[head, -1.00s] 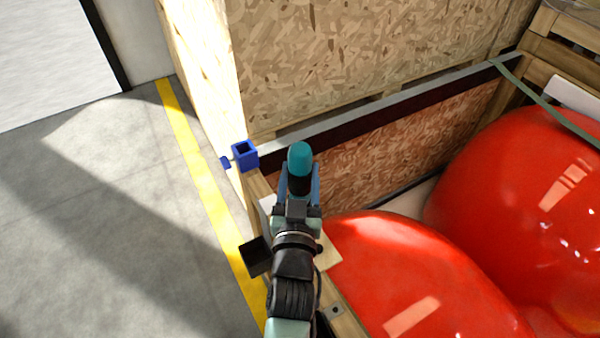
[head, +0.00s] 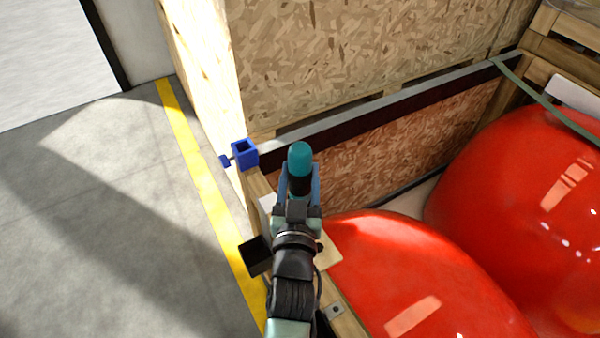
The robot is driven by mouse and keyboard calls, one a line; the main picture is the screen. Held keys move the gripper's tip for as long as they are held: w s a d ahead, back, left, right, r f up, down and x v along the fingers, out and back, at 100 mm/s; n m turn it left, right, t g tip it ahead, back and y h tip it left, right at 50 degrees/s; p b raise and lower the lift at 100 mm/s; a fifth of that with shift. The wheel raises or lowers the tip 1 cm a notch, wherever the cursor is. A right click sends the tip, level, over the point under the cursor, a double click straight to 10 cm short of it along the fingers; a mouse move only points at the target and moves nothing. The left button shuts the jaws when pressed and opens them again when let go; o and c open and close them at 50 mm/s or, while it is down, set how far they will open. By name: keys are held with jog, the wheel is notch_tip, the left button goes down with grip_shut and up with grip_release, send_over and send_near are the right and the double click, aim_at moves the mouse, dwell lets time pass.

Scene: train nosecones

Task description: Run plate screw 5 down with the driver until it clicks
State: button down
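My gripper (head: 300,190) is shut on the driver, which has a teal rounded cap (head: 300,158) and a black lower body. The driver stands roughly upright between the two blue-grey fingers, above the wooden crate edge. The driver's tip is hidden below the gripper. A pale plate (head: 329,252) shows in part beside and under my wrist. Plate screw 5 cannot be made out; my arm and gripper cover much of that area.
A blue square holder (head: 244,153) and a black open box (head: 255,256) sit along the crate's left edge. Large red glossy nosecones (head: 420,275) fill the crate to the right. A tall chipboard crate (head: 360,60) stands behind. Floor with a yellow line (head: 200,180) is clear at left.

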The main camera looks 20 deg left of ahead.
jog(key=shift+f+b, duration=0.5)
jog(key=shift+f, duration=0.25)
dwell(0.3)
jog(key=shift+s, duration=0.1)
dwell(0.4)
